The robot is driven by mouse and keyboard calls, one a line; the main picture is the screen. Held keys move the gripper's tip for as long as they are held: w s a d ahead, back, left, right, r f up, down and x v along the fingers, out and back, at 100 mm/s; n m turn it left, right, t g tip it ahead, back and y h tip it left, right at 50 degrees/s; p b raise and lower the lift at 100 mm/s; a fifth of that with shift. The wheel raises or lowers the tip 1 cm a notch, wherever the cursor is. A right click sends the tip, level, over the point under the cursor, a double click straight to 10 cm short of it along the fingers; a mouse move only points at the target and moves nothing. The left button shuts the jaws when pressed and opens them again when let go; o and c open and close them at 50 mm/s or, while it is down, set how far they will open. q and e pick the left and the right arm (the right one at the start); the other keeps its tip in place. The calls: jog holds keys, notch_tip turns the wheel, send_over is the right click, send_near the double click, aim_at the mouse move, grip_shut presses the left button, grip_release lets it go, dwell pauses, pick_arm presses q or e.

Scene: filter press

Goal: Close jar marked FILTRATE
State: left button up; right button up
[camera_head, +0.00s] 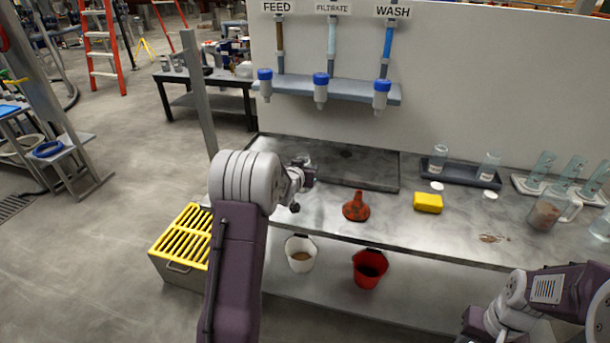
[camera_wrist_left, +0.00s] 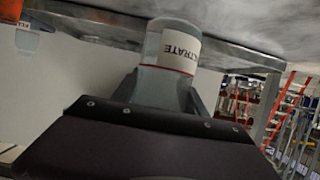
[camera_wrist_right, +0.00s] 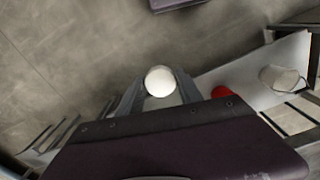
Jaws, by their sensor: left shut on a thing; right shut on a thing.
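A clear jar with a white label (camera_wrist_left: 180,48), its letters partly readable as FILTRATE, stands between the fingers of my left gripper (camera_wrist_left: 160,90) in the left wrist view. The left gripper is shut on it. In the head view this arm reaches over the left part of the bench, and the jar is mostly hidden there. My right gripper (camera_wrist_right: 160,90) is shut on a round white lid (camera_wrist_right: 160,80), seen face-on in the right wrist view. In the head view the right arm is at the lower right with its fingertips out of sight. Jar and lid are apart.
Two clear jars (camera_head: 437,158) stand on a dark tray (camera_head: 460,176), with two white lids (camera_head: 490,194) in front. A yellow block (camera_head: 428,203), an orange funnel-like thing (camera_head: 355,207) and a glass pitcher (camera_head: 550,212) are on the bench.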

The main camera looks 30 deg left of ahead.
aim_at(304, 157)
pick_arm(q)
jog(key=shift+r+p, duration=0.3)
jog(key=shift+r, duration=1.8)
pick_arm(e)
jog(key=shift+r, duration=0.35)
pick_arm(q)
jog(key=o, duration=0.9)
grip_shut()
jog(key=shift+f+b, duration=0.55)
jog(key=shift+f, duration=2.75)
pick_arm(e)
jog(key=shift+f, duration=0.5)
